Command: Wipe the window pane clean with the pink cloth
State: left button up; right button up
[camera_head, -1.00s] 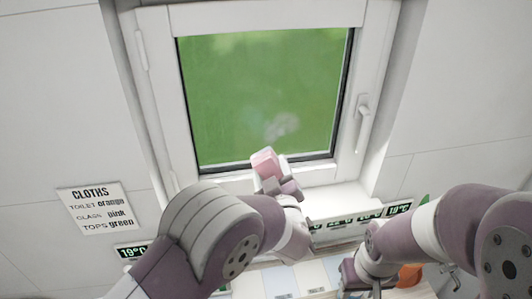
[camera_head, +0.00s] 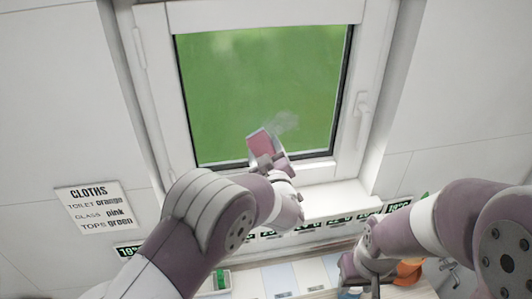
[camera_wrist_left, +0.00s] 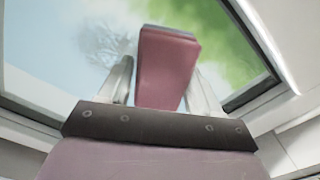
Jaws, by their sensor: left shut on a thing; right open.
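The window pane (camera_head: 262,85) shows green outside, inside a white frame. A pale, hazy smudge (camera_head: 286,121) is on its lower middle part. The pink cloth (camera_head: 260,142) is a folded block at the lower part of the pane, just left of and below the smudge. My left gripper (camera_head: 268,163) is shut on it, and the left wrist view shows the cloth (camera_wrist_left: 166,72) between the two fingers. I cannot tell whether the cloth touches the glass. My right gripper (camera_head: 360,283) is open, low at the right, partly hidden by its arm.
A white sill (camera_head: 335,198) runs under the window, with several temperature displays below it. A window handle (camera_head: 362,112) is on the right of the frame. A cloth colour sign (camera_head: 95,207) hangs on the left wall. An orange item (camera_head: 408,270) lies near my right gripper, beside a tap (camera_head: 450,272).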

pick_arm(q)
jog(key=shift+w+f, duration=0.1)
jog(key=shift+w, duration=0.05)
jog(key=shift+w+a+b, duration=0.2)
jog(key=shift+w+b, duration=0.15)
jog(key=shift+w, duration=0.5)
dwell(0.3)
